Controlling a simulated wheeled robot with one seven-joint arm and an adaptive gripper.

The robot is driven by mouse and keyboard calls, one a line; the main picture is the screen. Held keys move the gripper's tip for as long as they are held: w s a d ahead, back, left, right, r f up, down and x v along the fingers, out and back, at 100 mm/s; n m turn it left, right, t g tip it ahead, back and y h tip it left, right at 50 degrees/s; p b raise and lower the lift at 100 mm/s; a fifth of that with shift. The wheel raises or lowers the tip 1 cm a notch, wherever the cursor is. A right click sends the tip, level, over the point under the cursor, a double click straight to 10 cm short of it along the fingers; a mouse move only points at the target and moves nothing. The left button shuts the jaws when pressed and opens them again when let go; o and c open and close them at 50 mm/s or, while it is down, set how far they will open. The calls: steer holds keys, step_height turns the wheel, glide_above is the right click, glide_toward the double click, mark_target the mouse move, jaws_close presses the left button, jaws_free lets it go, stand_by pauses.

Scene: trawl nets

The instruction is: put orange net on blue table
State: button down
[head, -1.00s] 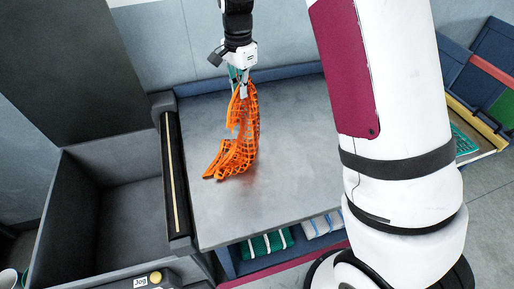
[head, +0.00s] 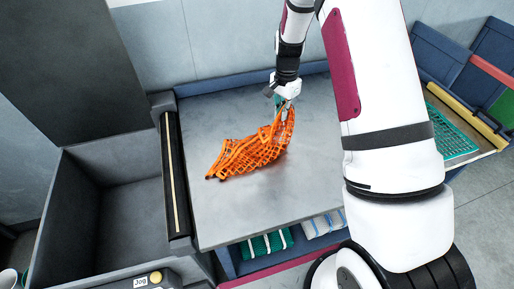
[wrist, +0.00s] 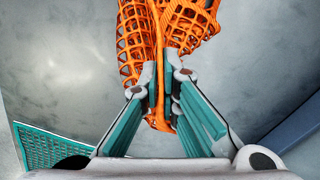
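The orange net (head: 250,152) hangs from my gripper (head: 284,103) in the head view, its lower left part draped on or just over the grey table top. In the wrist view the orange net (wrist: 135,45) runs between the fingers of my gripper (wrist: 161,85), which are closed on a strand of it. The blue table (head: 225,255) has a grey metal top with blue edges and a blue front frame.
A grey bin (head: 100,210) stands left of the table, with a dark roller edge (head: 175,175) between them. Green and white folded nets (head: 268,243) lie on the shelf below. A teal mesh (head: 452,138) lies on a surface at right. The table top's front is clear.

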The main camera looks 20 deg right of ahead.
steer(key=d+f, duration=1)
steer(key=d, duration=0.1)
steer(key=shift+f, duration=0.15)
steer(key=c, duration=1.4)
jaws_free()
